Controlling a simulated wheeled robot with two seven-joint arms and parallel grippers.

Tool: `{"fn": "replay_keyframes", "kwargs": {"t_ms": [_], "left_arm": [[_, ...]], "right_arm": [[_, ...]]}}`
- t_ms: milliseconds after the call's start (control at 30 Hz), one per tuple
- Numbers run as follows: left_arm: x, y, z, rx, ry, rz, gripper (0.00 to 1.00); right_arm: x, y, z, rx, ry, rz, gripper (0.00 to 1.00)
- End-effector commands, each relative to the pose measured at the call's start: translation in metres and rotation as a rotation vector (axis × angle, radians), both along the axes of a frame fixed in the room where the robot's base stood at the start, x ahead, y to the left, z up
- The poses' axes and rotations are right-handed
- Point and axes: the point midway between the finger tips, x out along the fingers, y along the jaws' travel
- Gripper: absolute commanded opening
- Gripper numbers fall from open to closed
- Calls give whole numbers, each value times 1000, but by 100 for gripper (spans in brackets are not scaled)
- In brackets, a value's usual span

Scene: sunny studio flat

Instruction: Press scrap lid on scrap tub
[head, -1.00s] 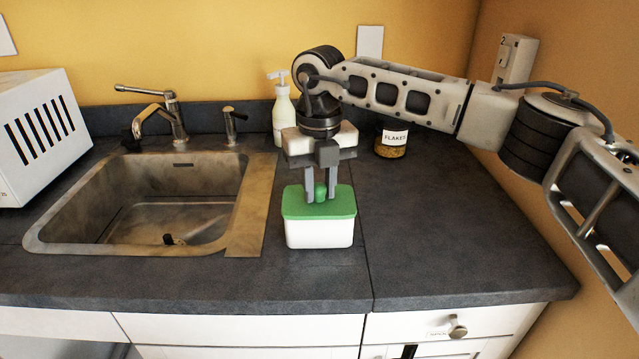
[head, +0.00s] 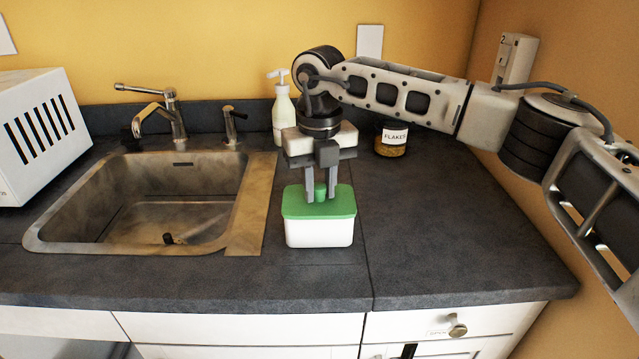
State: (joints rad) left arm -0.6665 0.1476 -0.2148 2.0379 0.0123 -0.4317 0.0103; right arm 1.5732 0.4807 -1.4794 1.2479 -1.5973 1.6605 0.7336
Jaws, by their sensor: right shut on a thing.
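The scrap tub (head: 319,234) is a white box standing on the dark counter, right of the sink. The green scrap lid (head: 298,208) lies level over the tub's top, covering it. I see no clear gap along the front edge, but I cannot tell whether it is pressed fully down. My right gripper (head: 320,193) points straight down above the lid, with its fingers shut on the lid's green knob. The lid's far edge is partly hidden by the gripper. My left gripper is not in view.
The sink (head: 165,210) with its tap (head: 165,115) lies to the left. A soap bottle (head: 283,112) stands behind my right gripper, and a flakes jar (head: 391,140) stands at the back right. A white appliance (head: 38,135) is at far left. The counter (head: 450,235) to the right is clear.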

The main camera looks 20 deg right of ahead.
Motion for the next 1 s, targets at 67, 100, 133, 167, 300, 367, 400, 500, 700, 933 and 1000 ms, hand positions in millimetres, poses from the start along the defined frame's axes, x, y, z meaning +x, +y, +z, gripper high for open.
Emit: {"fn": "replay_keyframes", "kwargs": {"t_ms": [67, 100, 133, 167, 300, 367, 400, 500, 700, 933, 1000], "left_arm": [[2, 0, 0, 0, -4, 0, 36], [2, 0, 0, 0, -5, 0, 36], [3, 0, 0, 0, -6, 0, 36], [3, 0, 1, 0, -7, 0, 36], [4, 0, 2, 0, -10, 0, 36], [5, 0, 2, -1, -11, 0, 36], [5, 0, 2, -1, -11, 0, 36], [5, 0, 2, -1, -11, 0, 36], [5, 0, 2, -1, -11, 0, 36], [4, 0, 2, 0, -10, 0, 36], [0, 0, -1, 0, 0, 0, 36]], "right_arm": [[0, 0, -1, 0, 0, 0, 0], [0, 0, -2, 0, 0, 0, 0], [0, 0, -2, 0, 0, 0, 0], [0, 0, -2, 0, 0, 0, 0], [0, 0, -2, 0, 0, 0, 0], [0, 0, -2, 0, 0, 0, 29], [0, 0, -2, 0, 0, 0, 40], [0, 0, -2, 0, 0, 0, 49], [0, 0, -2, 0, 0, 0, 66], [0, 0, -2, 0, 0, 0, 71], [0, 0, -2, 0, 0, 0, 71]]}}
